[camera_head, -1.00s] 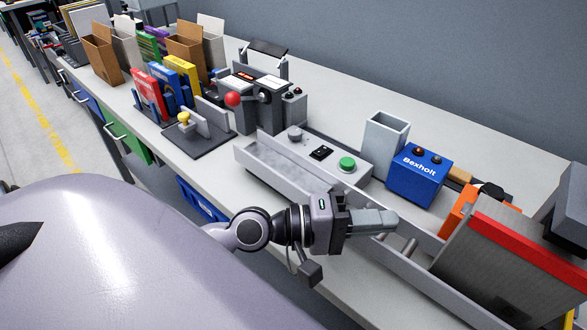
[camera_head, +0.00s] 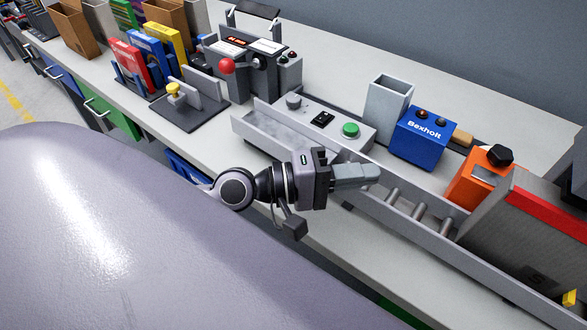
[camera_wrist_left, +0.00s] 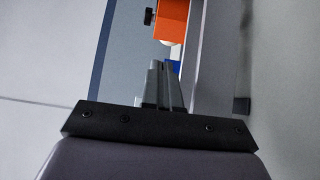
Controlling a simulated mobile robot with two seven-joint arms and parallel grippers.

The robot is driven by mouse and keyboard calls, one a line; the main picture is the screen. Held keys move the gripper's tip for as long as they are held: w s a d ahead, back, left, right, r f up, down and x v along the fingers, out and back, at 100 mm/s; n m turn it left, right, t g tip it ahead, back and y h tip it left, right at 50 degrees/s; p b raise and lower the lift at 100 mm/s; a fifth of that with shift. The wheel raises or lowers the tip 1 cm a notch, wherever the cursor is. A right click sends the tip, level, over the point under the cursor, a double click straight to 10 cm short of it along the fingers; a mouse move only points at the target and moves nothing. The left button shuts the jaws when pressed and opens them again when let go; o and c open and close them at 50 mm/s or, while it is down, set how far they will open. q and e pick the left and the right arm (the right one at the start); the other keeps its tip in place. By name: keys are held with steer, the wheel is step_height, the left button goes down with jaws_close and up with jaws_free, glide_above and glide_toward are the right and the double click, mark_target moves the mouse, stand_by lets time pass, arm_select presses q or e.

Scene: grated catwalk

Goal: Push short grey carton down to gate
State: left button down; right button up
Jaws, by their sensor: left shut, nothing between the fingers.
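A grey carton with a red band (camera_head: 500,222) sits in the roller track at the lower right, partly cut off by the frame edge. The track (camera_head: 440,262) has low grey side walls, with several bare rollers (camera_head: 418,212) showing beside the carton. My left gripper (camera_head: 376,174) is shut and empty over the track, left of the carton and apart from it. Its closed fingers (camera_wrist_left: 166,82) also show in the left wrist view, with no carton visible there. I cannot make out a gate for certain. My right gripper is not in view.
Behind the track stand a control panel with a green button (camera_head: 351,130), an open-topped grey box (camera_head: 386,112), a blue Bexholt box (camera_head: 420,138) and an orange object (camera_head: 474,182). A machine with a red knob (camera_head: 227,67) stands farther left. The bench front is clear.

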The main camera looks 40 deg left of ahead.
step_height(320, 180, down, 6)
steer(key=b, duration=0.5)
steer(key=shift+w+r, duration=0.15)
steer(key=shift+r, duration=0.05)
arm_select(q)
steer(key=v, duration=0.8)
steer(key=shift+s+a+b, duration=0.2)
steer(key=shift+s+b, duration=0.1)
steer(key=shift+s, duration=0.1)
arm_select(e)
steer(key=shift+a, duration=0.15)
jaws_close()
